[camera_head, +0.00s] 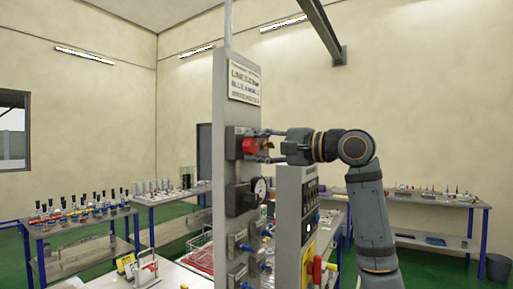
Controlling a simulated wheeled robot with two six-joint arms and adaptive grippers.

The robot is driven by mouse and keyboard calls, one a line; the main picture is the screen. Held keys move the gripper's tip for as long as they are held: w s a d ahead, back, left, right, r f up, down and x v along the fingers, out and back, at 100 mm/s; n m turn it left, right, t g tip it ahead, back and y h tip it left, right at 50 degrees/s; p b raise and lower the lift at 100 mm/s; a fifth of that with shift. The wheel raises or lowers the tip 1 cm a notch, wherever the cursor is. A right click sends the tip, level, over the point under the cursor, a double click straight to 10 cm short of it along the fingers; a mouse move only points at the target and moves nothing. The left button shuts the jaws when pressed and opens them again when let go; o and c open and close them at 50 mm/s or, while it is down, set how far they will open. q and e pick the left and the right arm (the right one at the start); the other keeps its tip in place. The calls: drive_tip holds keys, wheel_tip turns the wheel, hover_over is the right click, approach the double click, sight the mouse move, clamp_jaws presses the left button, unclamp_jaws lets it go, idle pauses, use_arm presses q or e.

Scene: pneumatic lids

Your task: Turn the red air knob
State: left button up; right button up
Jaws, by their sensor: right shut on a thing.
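The red air knob (249,146) is on the upper part of a tall grey panel (225,110), below a printed sign (244,82). My right gripper (266,146) reaches in from the right at knob height. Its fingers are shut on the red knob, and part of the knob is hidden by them. My left gripper is not in view.
A dark round gauge (258,189) sits below the knob, with blue-handled valves (240,235) under it. A shorter grey control box (291,220) stands close below my right forearm. Tables with bottles (82,210) and small items (430,195) stand behind.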

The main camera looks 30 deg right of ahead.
idle(0.3)
drive_tip(key=o, duration=1.2)
drive_tip(key=shift+d, duration=0.1)
drive_tip(key=shift+c, duration=0.2)
drive_tip(key=v, duration=0.7)
drive_tip(key=shift+s, duration=0.2)
drive_tip(key=shift+d, duration=0.15)
